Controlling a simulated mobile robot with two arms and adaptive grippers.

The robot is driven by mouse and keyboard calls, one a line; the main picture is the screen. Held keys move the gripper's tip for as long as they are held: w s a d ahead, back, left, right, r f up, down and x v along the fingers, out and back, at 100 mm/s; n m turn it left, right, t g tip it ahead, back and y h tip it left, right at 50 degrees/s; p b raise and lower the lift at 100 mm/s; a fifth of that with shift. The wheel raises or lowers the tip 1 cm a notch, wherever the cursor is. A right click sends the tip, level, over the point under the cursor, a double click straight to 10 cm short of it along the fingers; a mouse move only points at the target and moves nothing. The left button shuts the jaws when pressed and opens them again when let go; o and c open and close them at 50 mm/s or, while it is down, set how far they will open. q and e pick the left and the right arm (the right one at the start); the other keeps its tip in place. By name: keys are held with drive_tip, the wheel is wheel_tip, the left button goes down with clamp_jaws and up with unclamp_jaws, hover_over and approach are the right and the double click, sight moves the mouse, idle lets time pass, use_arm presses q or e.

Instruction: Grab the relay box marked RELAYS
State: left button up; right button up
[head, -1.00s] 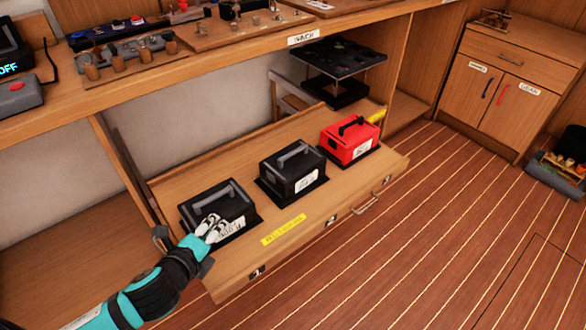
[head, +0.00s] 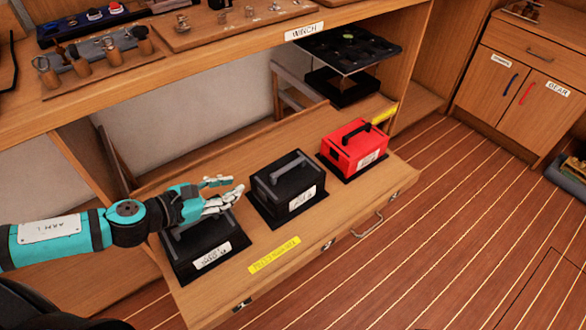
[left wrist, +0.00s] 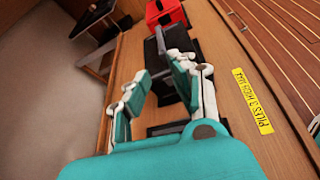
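Three boxes with handles and white labels sit in a row in the open wooden drawer: a black one at left (head: 190,262), a black one in the middle (head: 285,190) and a red one at right (head: 352,150). The label words are too small to read, so I cannot tell which says RELAYS. My left gripper (head: 236,186) is open and empty above the left box, its fingers pointing toward the middle box. In the left wrist view the middle box (left wrist: 178,38) lies beyond the spread fingers, with the red box (left wrist: 165,12) behind.
The drawer (head: 325,222) carries a yellow strip (head: 274,255) along its front. The workbench (head: 200,60) overhangs behind, with tools on top. A dark stand (head: 345,55) stands past the red box.

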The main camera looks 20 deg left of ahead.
use_arm(q)
drive_tip(key=shift+w+d, duration=0.55)
drive_tip(key=shift+w, duration=0.25)
approach(282, 170)
drive_tip(key=x, duration=0.3)
drive_tip(key=shift+w+p, duration=0.15)
drive_tip(key=shift+p, duration=0.25)
drive_tip(key=shift+w+d+f, duration=0.25)
drive_tip(key=shift+w, duration=0.15)
drive_tip(key=x, duration=0.4)
drive_tip(key=shift+w+d+f+b, duration=0.15)
drive_tip(key=shift+w+d+b, duration=0.1)
drive_tip(key=shift+w+b, duration=0.05)
drive_tip(key=shift+w+d+f, duration=0.1)
drive_tip(key=shift+w+d, duration=0.05)
drive_tip(key=shift+w, duration=0.15)
use_arm(e)
drive_tip(key=shift+s+f, duration=0.1)
use_arm(q)
clamp_jaws()
use_arm(e)
drive_tip(key=shift+f, duration=0.1)
